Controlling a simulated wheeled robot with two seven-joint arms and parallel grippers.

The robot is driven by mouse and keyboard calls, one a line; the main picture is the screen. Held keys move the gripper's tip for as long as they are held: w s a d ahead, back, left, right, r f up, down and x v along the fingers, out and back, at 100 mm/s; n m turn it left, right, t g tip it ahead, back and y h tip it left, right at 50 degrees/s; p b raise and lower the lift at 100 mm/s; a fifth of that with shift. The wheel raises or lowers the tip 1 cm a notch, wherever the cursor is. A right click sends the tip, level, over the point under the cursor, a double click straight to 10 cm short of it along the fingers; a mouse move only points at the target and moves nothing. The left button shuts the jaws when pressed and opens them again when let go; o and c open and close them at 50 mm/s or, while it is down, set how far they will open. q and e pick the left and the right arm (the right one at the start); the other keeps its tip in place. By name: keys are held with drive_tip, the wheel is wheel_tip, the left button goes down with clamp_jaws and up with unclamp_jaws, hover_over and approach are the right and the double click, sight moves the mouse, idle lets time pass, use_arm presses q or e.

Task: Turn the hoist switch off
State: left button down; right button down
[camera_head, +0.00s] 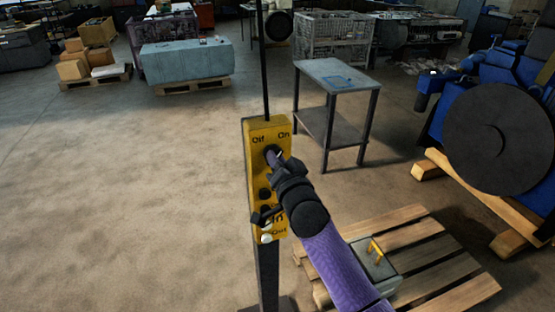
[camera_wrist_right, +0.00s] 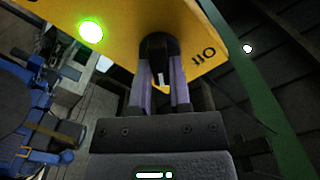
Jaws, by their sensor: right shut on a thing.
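The yellow hoist control box (camera_head: 252,165) stands upright on a dark post in the middle of the head view, with "Off" at its upper left and "On" at its upper right. The black hoist switch knob (camera_wrist_right: 158,46) shows in the right wrist view between the two fingers of my right gripper (camera_wrist_right: 161,72). The gripper (camera_head: 276,159) is shut on the knob, just below the labels in the head view, and hides most of it there. Which way the knob points is hard to tell. A green lamp (camera_wrist_right: 90,31) glows on the box. My left gripper is out of view.
Dark buttons (camera_head: 264,193) and a white one (camera_head: 266,238) sit lower on the box, partly behind my right arm. A wooden pallet (camera_head: 440,262) lies at lower right. A small metal table (camera_head: 338,74) and a blue engine (camera_head: 480,115) stand beyond. The left floor is clear.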

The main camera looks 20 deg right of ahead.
drive_tip(key=shift+a+n+p, duration=0.1)
drive_tip(key=shift+n+p, duration=0.6)
drive_tip(key=shift+n, duration=7.4)
drive_tip(key=c, duration=0.6)
unclamp_jaws()
drive_tip(key=shift+o, duration=0.2)
drive_tip(key=s, duration=1)
